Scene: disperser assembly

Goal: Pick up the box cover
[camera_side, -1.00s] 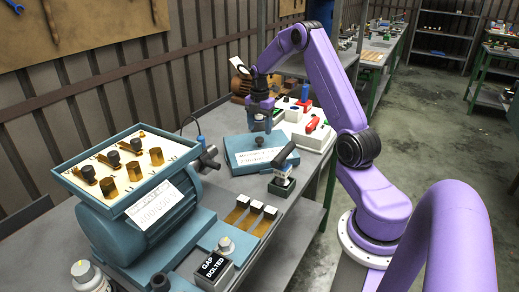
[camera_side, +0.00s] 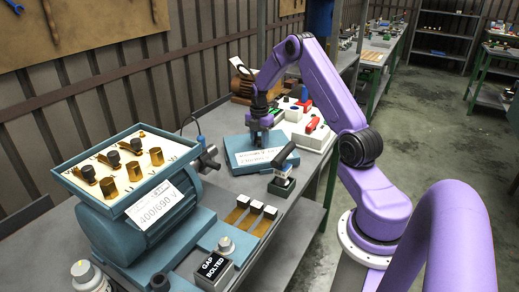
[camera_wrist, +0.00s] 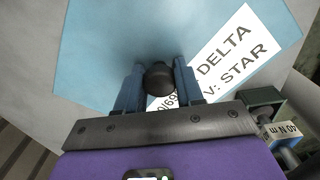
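The box cover (camera_side: 272,158) is a flat blue plate with a white printed label, lying on the grey bench in the side view. It fills much of the wrist view (camera_wrist: 110,45), with the label (camera_wrist: 225,55) to the right. A dark round knob (camera_wrist: 159,77) stands on it. My gripper (camera_side: 260,142) is down at the cover's far part in the side view. In the wrist view its blue fingers (camera_wrist: 158,72) are apart, one on each side of the knob. They look open, very near the knob; firm contact is not visible.
A blue motor housing (camera_side: 140,220) with a terminal tray (camera_side: 130,172) is at left. Several brass strips (camera_side: 250,217) lie in front.

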